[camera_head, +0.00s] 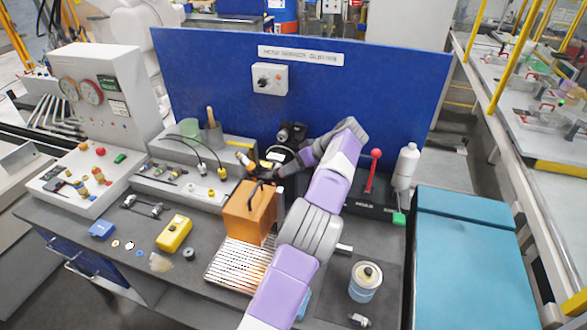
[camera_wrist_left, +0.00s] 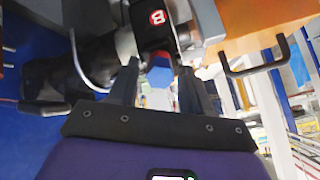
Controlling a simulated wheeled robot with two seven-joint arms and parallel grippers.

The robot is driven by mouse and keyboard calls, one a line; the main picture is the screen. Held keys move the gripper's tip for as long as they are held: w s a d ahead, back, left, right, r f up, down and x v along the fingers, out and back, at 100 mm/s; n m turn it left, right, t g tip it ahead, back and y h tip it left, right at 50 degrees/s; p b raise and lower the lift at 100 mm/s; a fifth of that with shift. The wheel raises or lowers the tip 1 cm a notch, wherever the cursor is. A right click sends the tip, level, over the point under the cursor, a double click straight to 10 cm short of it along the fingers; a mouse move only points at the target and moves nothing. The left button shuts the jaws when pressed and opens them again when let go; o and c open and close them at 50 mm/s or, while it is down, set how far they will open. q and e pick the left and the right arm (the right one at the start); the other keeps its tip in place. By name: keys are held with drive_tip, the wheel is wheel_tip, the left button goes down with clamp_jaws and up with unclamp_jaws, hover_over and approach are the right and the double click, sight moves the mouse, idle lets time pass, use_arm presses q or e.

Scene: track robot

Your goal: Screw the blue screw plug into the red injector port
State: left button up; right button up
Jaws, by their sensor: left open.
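The blue screw plug (camera_wrist_left: 159,76) shows in the left wrist view as a small blue hexagonal head. The red injector port (camera_wrist_left: 160,56) shows as a red patch directly behind the plug; whether the plug is threaded in it I cannot tell. My left gripper (camera_wrist_left: 158,70) is open, with one dark finger on each side of the plug. Whether the fingers touch it is unclear. In the head view my left gripper (camera_head: 262,172) is near the back of the orange box, where plug and port are too small or hidden to make out. My right gripper is not in view.
The orange box (camera_head: 246,213) with a black handle stands close to my gripper. A blue panel (camera_head: 390,85) rises behind the bench. A red-knobbed lever (camera_head: 373,168) and white bottle (camera_head: 405,168) stand to the right. A clear jar (camera_head: 365,283) stands on the dark front-right bench surface.

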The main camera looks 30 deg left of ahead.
use_arm(q)
drive_tip(key=shift+p, duration=0.4)
idle(0.4)
clamp_jaws()
